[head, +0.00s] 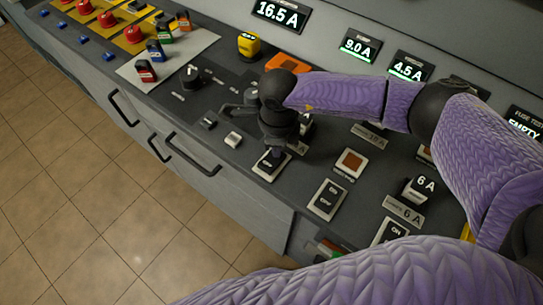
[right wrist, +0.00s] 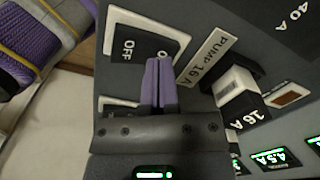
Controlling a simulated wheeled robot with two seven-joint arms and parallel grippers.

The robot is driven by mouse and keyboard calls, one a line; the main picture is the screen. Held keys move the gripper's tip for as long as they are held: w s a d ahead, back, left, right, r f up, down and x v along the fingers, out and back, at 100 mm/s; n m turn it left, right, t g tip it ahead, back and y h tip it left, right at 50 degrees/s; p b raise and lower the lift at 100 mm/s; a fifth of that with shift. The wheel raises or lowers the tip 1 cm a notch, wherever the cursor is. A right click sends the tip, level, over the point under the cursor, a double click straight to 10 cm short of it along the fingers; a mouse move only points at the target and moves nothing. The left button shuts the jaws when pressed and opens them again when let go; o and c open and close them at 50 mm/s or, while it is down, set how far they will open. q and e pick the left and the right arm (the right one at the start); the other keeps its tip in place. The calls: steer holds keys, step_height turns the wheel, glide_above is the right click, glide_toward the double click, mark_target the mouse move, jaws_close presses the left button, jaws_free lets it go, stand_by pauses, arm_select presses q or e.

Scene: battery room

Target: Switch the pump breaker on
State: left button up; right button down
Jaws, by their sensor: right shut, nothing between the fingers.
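The pump breaker (head: 269,167) is a black rocker in a pale frame, partly hidden under my right gripper (head: 276,148) in the head view. In the right wrist view the rocker (right wrist: 128,47) shows OFF at its left end; its ON lettering is partly covered by the fingers. A white plate (right wrist: 208,57) beside it reads PUMP 16 A. My right gripper (right wrist: 159,82) is shut and empty, its purple fingertips at the ON end of the rocker. I cannot tell whether they touch it, or which end is pressed in. My left gripper is out of view.
Another ON/OFF rocker (head: 327,200) is to the right. A 16 A block (right wrist: 240,98) stands close to the label plate, and a 6 A block (head: 417,189) stands farther right. A small pale button (head: 233,139) is left of the breaker. Drawer handles (head: 192,153) project from the console front.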

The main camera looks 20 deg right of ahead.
step_height(320, 180, up, 7)
steer(key=p, duration=0.5)
steer(key=shift+f, duration=0.1)
